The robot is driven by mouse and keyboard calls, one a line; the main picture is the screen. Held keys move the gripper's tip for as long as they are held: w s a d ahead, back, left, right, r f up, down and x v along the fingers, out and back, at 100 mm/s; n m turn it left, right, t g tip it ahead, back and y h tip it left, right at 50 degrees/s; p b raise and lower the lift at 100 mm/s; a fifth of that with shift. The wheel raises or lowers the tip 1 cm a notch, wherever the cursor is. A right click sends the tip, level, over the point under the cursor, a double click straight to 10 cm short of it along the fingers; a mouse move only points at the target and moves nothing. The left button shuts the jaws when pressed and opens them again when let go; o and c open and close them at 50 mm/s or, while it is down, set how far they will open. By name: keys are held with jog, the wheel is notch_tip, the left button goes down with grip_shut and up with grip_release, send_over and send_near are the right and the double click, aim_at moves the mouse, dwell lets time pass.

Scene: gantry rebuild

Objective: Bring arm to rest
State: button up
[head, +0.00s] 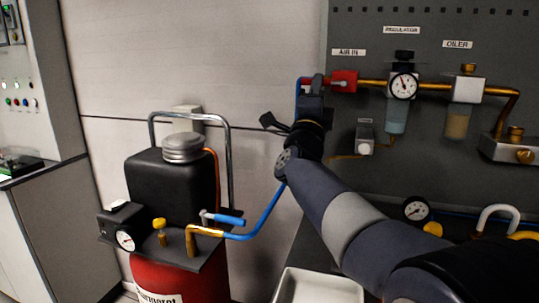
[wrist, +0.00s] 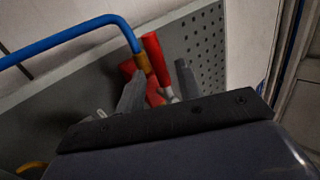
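My arm reaches up from the lower right in the head view. My gripper (head: 309,100) is at its far end, just left of and below the red air-inlet valve block (head: 344,81) on the grey panel. In the wrist view my gripper (wrist: 158,82) has its two grey fingers apart. A red lever handle (wrist: 156,55) shows between and beyond them. The brass end of the blue hose (wrist: 100,21) meets the red fitting near the left finger. I see nothing clearly clamped. Contact with the lever cannot be told.
The red compressor (head: 165,279) with black top and chrome handle stands left of my arm. Its blue hose (head: 268,212) passes behind my arm. The regulator gauge (head: 404,86) and oiler (head: 462,90) are right of my gripper. A white tray (head: 318,287) lies below.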

jog(key=b+v, duration=0.1)
jog(key=v, duration=0.6)
jog(key=p+x, duration=0.2)
jog(key=x, duration=0.9)
jog(key=shift+s, duration=0.1)
jog(key=shift+s+f+n+t+y+p, duration=0.1)
jog(key=shift+f+n+t+y+p, duration=0.2)
jog(key=shift+n+y, duration=0.75)
jog(key=shift+s+f+n+t+y+p, duration=0.15)
jog(key=shift+f+n+y, duration=0.2)
jog(key=shift+n+y, duration=0.7)
jog(key=shift+w, duration=0.1)
